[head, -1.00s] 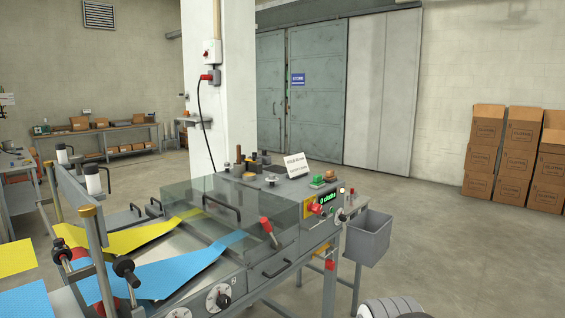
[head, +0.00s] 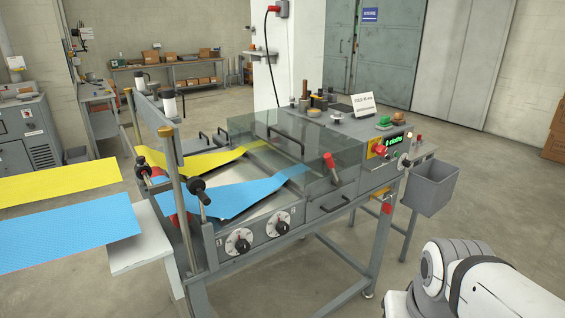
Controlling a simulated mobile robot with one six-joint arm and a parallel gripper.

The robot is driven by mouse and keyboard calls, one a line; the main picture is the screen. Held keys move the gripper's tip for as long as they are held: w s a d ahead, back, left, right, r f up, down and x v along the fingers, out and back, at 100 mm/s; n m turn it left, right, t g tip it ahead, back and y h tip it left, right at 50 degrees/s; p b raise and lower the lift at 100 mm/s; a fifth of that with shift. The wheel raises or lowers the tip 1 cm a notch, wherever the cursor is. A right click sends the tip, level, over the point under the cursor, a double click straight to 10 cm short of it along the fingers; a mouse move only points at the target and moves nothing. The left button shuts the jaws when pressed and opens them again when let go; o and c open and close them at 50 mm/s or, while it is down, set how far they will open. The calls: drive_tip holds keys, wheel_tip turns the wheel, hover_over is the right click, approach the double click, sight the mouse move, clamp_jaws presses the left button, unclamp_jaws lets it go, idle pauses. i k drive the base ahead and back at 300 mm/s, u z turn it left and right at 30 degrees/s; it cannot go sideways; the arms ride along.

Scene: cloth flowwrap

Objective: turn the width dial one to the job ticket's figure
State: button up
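Two round dials with white rims and dark knobs sit on the front side of the flow-wrap machine: a left dial (head: 239,241) and a right dial (head: 279,223). Which of them is width dial one, and their scale figures, are too small to read. A white card (head: 363,105) stands on top of the machine; its print is unreadable, and I cannot tell whether it is the job ticket. White and grey links of my arm show at the lower right, apart from the machine. My gripper is not in view.
A yellow cloth web (head: 60,183) and a blue cloth web (head: 70,244) run in from the left. A clear cover (head: 290,135), a red-tipped lever (head: 329,162) and a grey bin (head: 430,187) are at the machine. The floor in front is clear.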

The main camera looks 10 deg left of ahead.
sight(242, 246)
drive_tip(key=z, duration=1.3)
drive_tip(key=k, duration=1.25)
drive_tip(key=u, duration=1.55)
drive_tip(key=i, duration=0.95)
